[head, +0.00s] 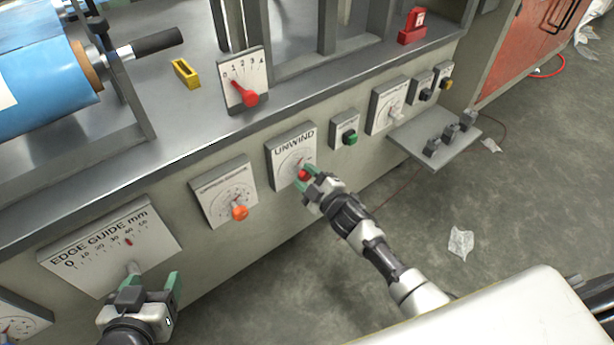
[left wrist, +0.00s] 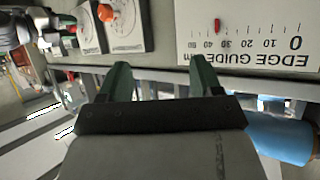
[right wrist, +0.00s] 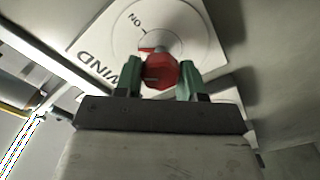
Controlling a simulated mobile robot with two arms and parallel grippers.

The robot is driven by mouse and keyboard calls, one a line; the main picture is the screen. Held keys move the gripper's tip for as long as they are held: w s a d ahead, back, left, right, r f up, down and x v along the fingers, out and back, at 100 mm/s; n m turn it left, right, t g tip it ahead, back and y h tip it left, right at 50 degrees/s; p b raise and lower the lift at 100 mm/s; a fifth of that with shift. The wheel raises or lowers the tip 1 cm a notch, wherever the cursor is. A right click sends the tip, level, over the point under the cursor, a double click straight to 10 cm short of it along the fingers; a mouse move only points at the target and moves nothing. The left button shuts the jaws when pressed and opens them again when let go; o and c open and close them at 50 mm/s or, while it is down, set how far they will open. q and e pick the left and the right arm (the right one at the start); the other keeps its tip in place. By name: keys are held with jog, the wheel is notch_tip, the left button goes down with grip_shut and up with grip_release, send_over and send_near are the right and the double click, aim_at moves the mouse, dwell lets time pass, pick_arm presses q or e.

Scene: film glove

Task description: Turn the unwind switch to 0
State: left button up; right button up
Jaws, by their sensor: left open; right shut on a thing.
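The unwind switch is a red knob (head: 303,174) on a white panel (head: 284,150) marked UNWIND on the machine's front. In the right wrist view the red knob (right wrist: 160,72) sits between the green fingers of my right gripper (right wrist: 160,80), which is shut on it. My right gripper also shows in the head view (head: 310,183). My left gripper (head: 158,290) is open and empty in front of the EDGE GUIDE panel (head: 105,240); it also shows in the left wrist view (left wrist: 160,80).
An orange knob (head: 239,212) is left of the unwind panel. A green knob (head: 350,138) and a grey shelf (head: 420,140) are to its right. A red lever (head: 250,98) stands on the ledge above.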

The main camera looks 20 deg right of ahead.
jog(key=shift+n, duration=0.5)
jog(key=n+b, duration=0.1)
jog(key=n, duration=0.2)
jog(key=shift+f+n, duration=0.15)
jog(key=shift+n, duration=0.15)
pick_arm(q)
notch_tip(320, 180, up, 6)
jog(key=w+d+t+h, duration=0.1)
jog(key=w+t, duration=0.1)
jog(key=t, duration=0.3)
jog(key=shift+w+d+h+b, duration=0.25)
jog(key=shift+d+h+b, duration=0.05)
jog(key=shift+d+b, duration=0.1)
pick_arm(e)
jog(key=shift+n, duration=1.9)
pick_arm(q)
jog(key=shift+f, duration=0.1)
pick_arm(e)
jog(key=o, duration=0.9)
